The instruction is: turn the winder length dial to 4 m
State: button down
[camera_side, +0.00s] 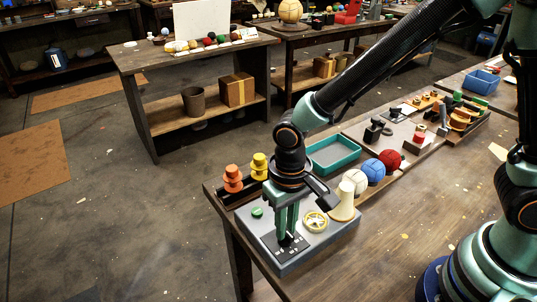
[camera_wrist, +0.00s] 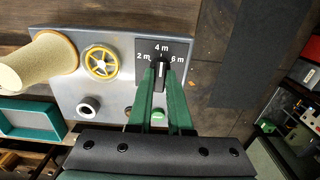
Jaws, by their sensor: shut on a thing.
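The winder is a grey box (camera_side: 332,234) at the table's near-left corner, with a black dial plate (camera_wrist: 182,47) marked 2 m, 4 m and 6 m. The dial knob (camera_wrist: 162,69) is small and dark, with a pale pointer line that appears to point up at the 4 m mark. My gripper (camera_wrist: 162,73) has its green fingers on both sides of the knob and is shut on it. In the side view my gripper (camera_side: 285,236) points straight down at the plate, and its fingers hide the knob.
The winder also carries a yellow handwheel (camera_side: 316,221), a cream cone (camera_side: 343,202) and a green button (camera_side: 257,212). Close behind are orange (camera_side: 233,179) and yellow spools (camera_side: 259,166), a teal tray (camera_side: 334,153), and white, blue (camera_side: 373,172) and red balls. The table's front right is mostly clear.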

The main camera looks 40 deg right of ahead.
jog(key=c, duration=0.8)
grip_release()
jog(key=shift+c, duration=0.2)
jog(key=shift+r, duration=0.1)
notch_tip(320, 180, up, 12)
jog(key=d+r+t, duration=0.2)
jog(key=d+r, duration=0.1)
jog(key=d, duration=0.6)
jog(key=s+d+r+t, duration=0.1)
jog(key=d+r+t, duration=0.2)
jog(key=d, duration=0.7)
jog(key=shift+s+d+t, duration=0.25)
jog(key=shift+d+t, duration=0.05)
